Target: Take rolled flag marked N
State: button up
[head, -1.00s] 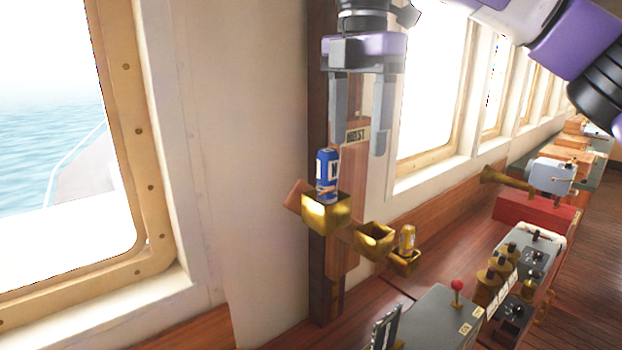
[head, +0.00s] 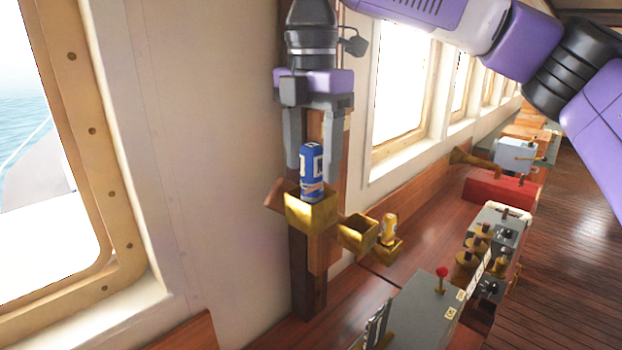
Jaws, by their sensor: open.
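The rolled flag marked N (head: 312,172) is a blue roll with a white label and a tan band. It stands upright in a brass holder box (head: 312,212) on a wooden post. My gripper (head: 313,160) points down with its jaws open, one finger on each side of the flag's upper part in the picture. Whether the fingers touch the flag cannot be told.
A second brass box (head: 357,232) looks empty. A third one holds a yellow roll (head: 389,228). A grey console with a red-knobbed lever (head: 441,272) stands at the lower right. A window wall (head: 75,150) is at left.

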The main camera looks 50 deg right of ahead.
jog(key=shift+f, duration=0.9)
jog(key=shift+c, duration=0.2)
grip_shut()
jog(key=shift+r, duration=0.15)
